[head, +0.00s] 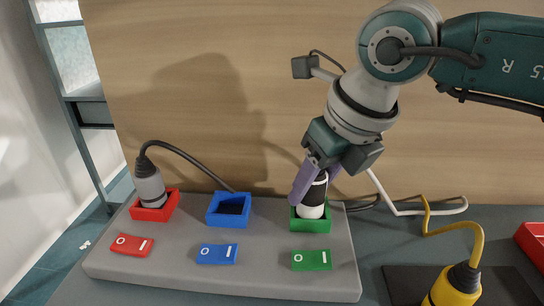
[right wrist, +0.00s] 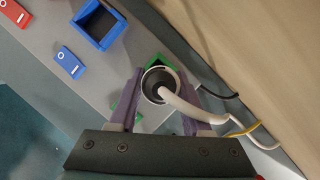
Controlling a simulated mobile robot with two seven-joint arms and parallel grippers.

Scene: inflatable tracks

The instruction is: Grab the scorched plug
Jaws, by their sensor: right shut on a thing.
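A white plug with a blackened upper part (head: 312,205), which looks like the scorched plug, stands in the green socket (head: 310,226) on the grey board. My right gripper (head: 316,186) reaches down from above with its purple fingers on either side of the plug, shut on it. In the right wrist view the plug (right wrist: 158,78) shows end-on between the fingers, with a white cable leaving its top. The gripper hides part of the plug in the head view. My left gripper is not in view.
The grey board (head: 180,262) also has a red socket (head: 154,214) holding a grey plug (head: 149,186), an empty blue socket (head: 229,216), and red, blue and green switches. A yellow plug (head: 452,288) stands at front right on a dark mat. A wooden wall rises behind.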

